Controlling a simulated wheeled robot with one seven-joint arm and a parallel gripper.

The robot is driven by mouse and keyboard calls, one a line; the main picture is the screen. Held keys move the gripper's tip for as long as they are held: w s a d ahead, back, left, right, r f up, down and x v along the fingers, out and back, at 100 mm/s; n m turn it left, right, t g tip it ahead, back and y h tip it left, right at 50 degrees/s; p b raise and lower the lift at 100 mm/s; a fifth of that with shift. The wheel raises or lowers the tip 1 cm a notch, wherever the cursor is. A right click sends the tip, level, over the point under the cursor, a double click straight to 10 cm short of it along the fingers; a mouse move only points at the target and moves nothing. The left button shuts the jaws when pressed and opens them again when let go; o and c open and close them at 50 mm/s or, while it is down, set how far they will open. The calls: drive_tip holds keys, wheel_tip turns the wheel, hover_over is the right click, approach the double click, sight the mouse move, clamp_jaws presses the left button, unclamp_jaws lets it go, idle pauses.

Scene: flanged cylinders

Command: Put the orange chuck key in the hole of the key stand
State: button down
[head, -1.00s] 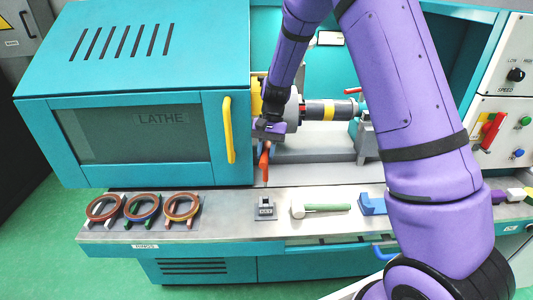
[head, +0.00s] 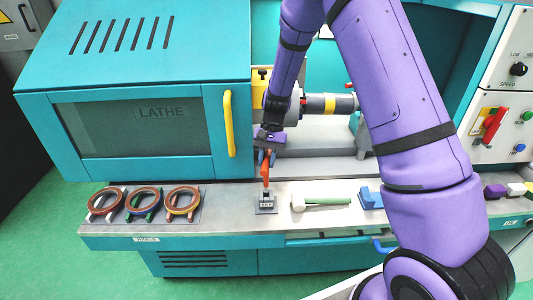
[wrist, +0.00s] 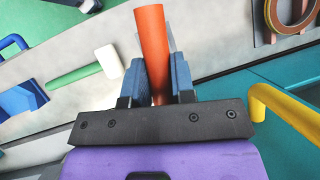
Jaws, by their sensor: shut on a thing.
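The orange chuck key (head: 265,172) is held upright in my gripper (head: 266,157), its lower end at the top of the key stand (head: 266,203). In the head view I cannot tell whether its tip is inside the hole or just above it. In the wrist view the orange chuck key (wrist: 155,45) stands between the two blue fingers of my gripper (wrist: 159,80), which are shut on it. The key hides most of the stand there. The stand is a small grey block with a label on the front ledge.
A mallet with a green handle (head: 328,201) lies right of the stand, with a blue block (head: 370,199) beyond it. Several ringed pieces (head: 145,203) sit at the left. The yellow door handle (head: 229,127) and lathe chuck (head: 285,103) are near my arm.

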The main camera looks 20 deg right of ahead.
sight(270, 152)
drive_tip(key=shift+f, duration=3.35)
drive_tip(key=c, duration=0.9)
unclamp_jaws()
drive_tip(key=v, duration=1)
drive_tip(key=shift+w+d+r, duration=0.1)
drive_tip(key=shift+w+r, duration=0.05)
drive_tip(key=shift+r, duration=0.2)
drive_tip(key=shift+r, duration=0.1)
